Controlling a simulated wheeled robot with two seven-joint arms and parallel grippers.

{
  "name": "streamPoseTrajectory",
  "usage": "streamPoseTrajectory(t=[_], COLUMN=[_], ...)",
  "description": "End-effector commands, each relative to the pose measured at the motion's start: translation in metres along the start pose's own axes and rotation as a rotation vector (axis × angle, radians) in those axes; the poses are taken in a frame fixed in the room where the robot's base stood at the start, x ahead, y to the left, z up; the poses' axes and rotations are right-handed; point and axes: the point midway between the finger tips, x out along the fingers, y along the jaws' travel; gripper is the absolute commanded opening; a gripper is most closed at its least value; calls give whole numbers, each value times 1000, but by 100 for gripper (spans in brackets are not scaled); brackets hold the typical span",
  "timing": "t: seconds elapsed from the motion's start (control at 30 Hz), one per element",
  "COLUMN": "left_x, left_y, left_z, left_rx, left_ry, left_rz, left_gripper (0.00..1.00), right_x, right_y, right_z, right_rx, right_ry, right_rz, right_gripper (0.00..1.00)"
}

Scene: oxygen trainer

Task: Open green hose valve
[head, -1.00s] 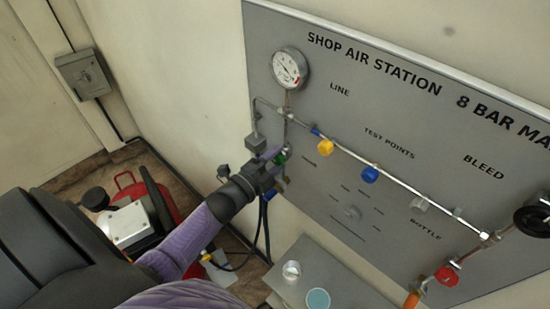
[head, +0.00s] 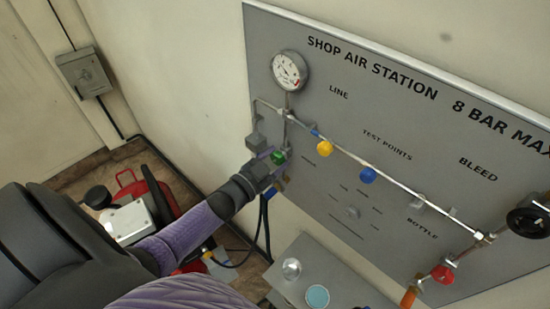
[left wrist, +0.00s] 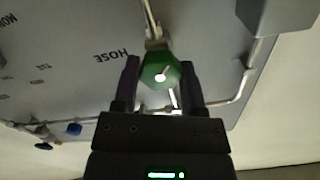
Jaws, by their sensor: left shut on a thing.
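The green hose valve knob (head: 278,157) sits on the pipe at the left of the grey panel, below the gauge. In the left wrist view the green knob (left wrist: 158,72) lies between the two dark fingers, with the word HOSE on the panel beside it. My left gripper (head: 270,160) is at the knob and shut on it; in the left wrist view the gripper (left wrist: 160,80) has one finger on each side. My right gripper is not in view.
The gauge (head: 289,70) is above the knob. Yellow (head: 324,149) and blue (head: 368,175) knobs, a red knob (head: 444,274) and a black handwheel (head: 531,221) lie along the pipe to the right. A small table (head: 342,276) stands below the panel.

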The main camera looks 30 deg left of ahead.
Motion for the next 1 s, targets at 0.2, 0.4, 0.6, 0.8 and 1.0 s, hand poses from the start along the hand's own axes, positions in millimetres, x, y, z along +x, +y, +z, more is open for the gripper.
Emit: streamPoseTrajectory(t=[0.2,0.4,0.6,0.8,1.0], left_x=[-1,-1,-1,-1,-1], left_y=[0,0,0,0,0], left_z=[1,2,2,2,2], left_rx=[-201,-370,-504,-593,-638], left_ry=[-5,-6,-6,-7,-7], left_rz=[2,2,1,1,1], left_gripper=[0,0,0,0,0], right_x=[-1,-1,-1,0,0], right_y=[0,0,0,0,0], right_z=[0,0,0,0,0], right_rx=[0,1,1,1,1], right_ry=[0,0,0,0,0], right_rz=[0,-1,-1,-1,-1], right_gripper=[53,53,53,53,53])
